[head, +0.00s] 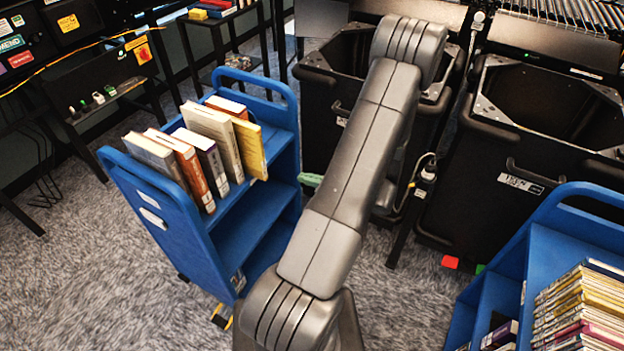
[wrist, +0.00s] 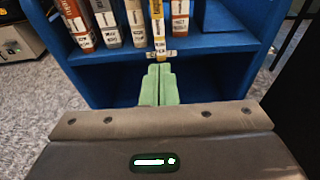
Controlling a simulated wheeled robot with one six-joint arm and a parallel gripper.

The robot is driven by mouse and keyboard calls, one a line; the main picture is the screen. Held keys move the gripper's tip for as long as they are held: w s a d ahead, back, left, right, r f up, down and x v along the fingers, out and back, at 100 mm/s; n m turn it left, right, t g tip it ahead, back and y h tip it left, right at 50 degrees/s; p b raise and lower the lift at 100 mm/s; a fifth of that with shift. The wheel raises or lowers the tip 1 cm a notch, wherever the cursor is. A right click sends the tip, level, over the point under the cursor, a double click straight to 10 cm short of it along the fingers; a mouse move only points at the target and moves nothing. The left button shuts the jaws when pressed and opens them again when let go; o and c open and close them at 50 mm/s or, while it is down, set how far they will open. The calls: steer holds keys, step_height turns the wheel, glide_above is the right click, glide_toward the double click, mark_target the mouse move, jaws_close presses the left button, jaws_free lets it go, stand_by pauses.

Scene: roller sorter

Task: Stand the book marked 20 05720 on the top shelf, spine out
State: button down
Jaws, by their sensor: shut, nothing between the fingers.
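A blue cart (head: 165,215) stands left of centre in the head view. Several books stand on its top shelf (wrist: 225,42), spines facing my gripper in the wrist view. They include a red-brown book (wrist: 78,22), a grey book (wrist: 106,22), a beige book (wrist: 136,22), a yellow book (wrist: 157,25) and an orange-and-white book (wrist: 180,22). The yellow book (head: 251,148) juts out past its neighbours. I cannot read 20 05720 on any label. My gripper (wrist: 158,85) is shut and empty, its green fingers just in front of and below the yellow book's spine. The fingers also show in the head view (head: 311,180).
The cart's lower shelf (head: 268,245) looks empty. Black bins (head: 460,205) stand behind and right of my arm. Another blue cart (head: 545,245) with many thin books (head: 585,310) is at the lower right. Carpet is open between the carts. A black rack stands at the left.

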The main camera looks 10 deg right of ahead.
steer(key=p, duration=0.1)
glide_toward(264, 160)
steer(key=w+a+f, duration=0.1)
steer(key=a, duration=0.1)
steer(key=w+a+f, duration=0.1)
steer(key=w+a, duration=0.1)
steer(key=shift+f, duration=0.2)
steer(key=shift+r+b+x, duration=0.25)
steer(key=shift+x, duration=1)
steer(key=shift+r+b+x, duration=0.25)
steer(key=shift+b+x, duration=0.05)
steer(key=shift+x, duration=0.9)
steer(key=shift+r+b+x, duration=0.2)
steer(key=shift+b+x, duration=0.05)
steer(key=shift+x, duration=1)
steer(key=shift+w+a, duration=0.1)
steer(key=f+b+v, duration=0.1)
steer(key=f+v, duration=0.1)
steer(key=v, duration=1)
steer(key=shift+f+b, duration=0.15)
steer(key=shift+b, duration=0.2)
steer(key=x, duration=0.3)
steer(key=r+p+x, duration=0.1)
steer(key=x, duration=0.3)
steer(key=r+x, duration=0.1)
steer(key=x, duration=0.2)
steer(key=shift+w+a+f+p, duration=0.1)
steer(key=shift+w+a+p, duration=0.2)
steer(key=shift+a, duration=0.1)
